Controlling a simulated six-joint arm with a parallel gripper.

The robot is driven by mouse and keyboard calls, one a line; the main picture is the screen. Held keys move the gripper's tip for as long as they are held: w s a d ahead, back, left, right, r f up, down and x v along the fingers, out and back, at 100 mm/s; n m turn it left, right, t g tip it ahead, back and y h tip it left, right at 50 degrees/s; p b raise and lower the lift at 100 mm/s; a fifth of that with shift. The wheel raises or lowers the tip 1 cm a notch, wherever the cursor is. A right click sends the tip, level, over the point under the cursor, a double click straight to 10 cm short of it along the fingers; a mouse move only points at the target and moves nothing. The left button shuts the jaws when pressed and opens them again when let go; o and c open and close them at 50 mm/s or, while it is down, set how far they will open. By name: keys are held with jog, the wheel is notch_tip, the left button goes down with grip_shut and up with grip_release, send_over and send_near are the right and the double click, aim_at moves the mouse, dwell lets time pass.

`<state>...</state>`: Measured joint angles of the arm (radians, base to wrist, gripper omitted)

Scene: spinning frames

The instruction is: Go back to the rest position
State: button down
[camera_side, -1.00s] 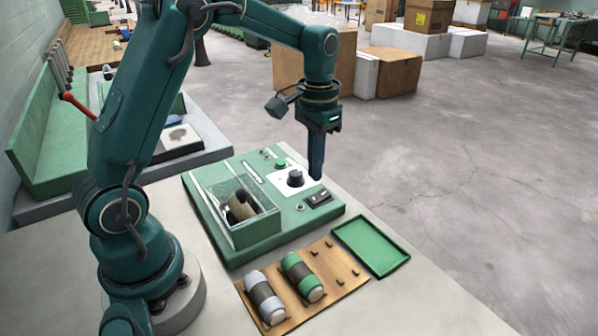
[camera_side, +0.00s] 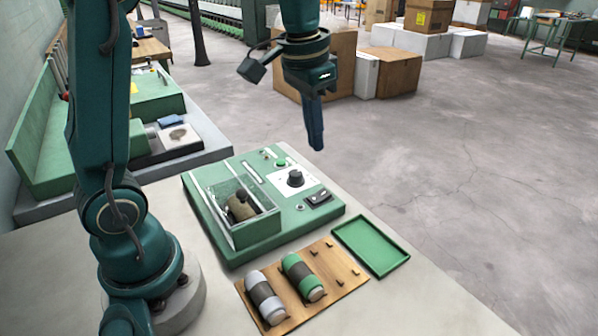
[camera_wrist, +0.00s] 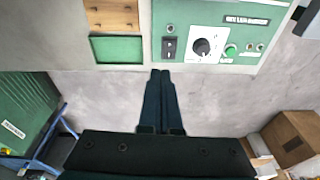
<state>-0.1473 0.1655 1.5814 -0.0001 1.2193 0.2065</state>
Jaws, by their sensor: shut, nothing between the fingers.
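My gripper (camera_side: 315,140) is shut and empty. It hangs in the air beyond the far right edge of the green machine (camera_side: 262,243), above the level of its panel and touching nothing. In the wrist view my gripper's fingers (camera_wrist: 161,80) are together, pointing toward the machine's front edge. The machine's panel has a black knob (camera_side: 295,178), a green button (camera_side: 282,162) and a black rocker switch (camera_side: 319,197). The wrist view also shows the knob (camera_wrist: 202,46) and the switch (camera_wrist: 170,46). A brownish roll (camera_side: 241,207) lies in the machine's clear-walled box.
A wooden board (camera_side: 335,290) holds a grey-white bobbin (camera_side: 266,298) and a green bobbin (camera_side: 302,277). An empty green tray (camera_side: 371,246) lies beside it. Cardboard and white boxes (camera_side: 388,72) stand on the floor behind. The air around my gripper is clear.

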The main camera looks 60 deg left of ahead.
jog(key=s+d+t, duration=0.1)
jog(key=s+d, duration=0.1)
jog(key=s, duration=0.5)
jog(key=s+d+f+t, duration=0.1)
jog(key=s+d+t, duration=0.1)
jog(key=s, duration=0.4)
jog(key=shift+s+d+f+n+t, duration=0.15)
jog(key=shift+s+f+n+t, duration=0.15)
jog(key=shift+s, duration=0.05)
